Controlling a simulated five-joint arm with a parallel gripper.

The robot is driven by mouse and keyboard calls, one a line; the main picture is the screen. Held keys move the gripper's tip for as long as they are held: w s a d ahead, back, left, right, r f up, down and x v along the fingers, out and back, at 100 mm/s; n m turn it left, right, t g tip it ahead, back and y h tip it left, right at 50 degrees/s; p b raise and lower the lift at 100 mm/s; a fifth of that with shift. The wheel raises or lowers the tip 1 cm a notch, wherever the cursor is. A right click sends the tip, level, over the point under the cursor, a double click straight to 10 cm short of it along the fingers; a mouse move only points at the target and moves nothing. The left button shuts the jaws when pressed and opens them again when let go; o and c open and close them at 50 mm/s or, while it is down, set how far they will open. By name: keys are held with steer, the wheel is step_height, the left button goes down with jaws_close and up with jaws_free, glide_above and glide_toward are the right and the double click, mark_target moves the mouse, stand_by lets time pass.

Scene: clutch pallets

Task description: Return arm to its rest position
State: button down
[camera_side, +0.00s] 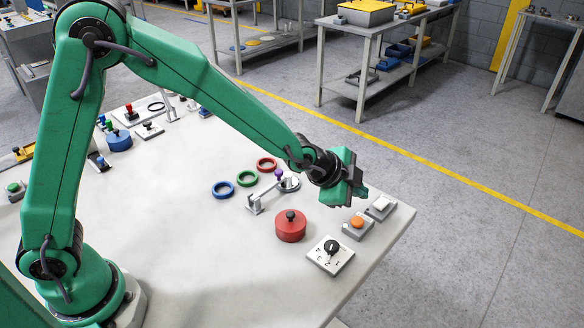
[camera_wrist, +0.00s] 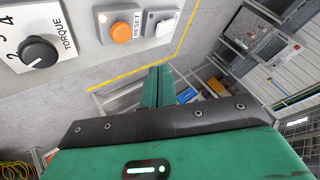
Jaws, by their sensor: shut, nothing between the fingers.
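My green arm reaches from the lower left across the white table in the side view. My gripper (camera_side: 357,186) is at the end of it, raised above the right part of the table, near the button boxes. In the wrist view the green fingers (camera_wrist: 157,88) lie together with nothing between them. The gripper touches no object that I can see.
Below the gripper are an orange button box (camera_side: 357,224), a white switch box (camera_side: 381,207), a black dial plate (camera_side: 331,254) and a red round knob block (camera_side: 291,226). Blue, green and red rings (camera_side: 266,165) lie farther left. The table's right edge is close.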

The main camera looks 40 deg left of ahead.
steer(key=shift+r, duration=0.2)
steer(key=s+a+r+n+g+y, duration=0.1)
steer(key=s+a+r+n+y, duration=0.1)
steer(key=s+a+r+n, duration=0.85)
steer(key=s+a+r+n+g+y, duration=0.1)
steer(key=s+a, duration=0.5)
steer(key=s, duration=0.3)
steer(key=s+a+r+n, duration=0.2)
steer(key=s+a, duration=0.4)
steer(key=s, duration=0.3)
steer(key=shift+a+g+y, duration=0.2)
steer(key=shift+g+y, duration=0.2)
steer(key=shift+r, duration=0.1)
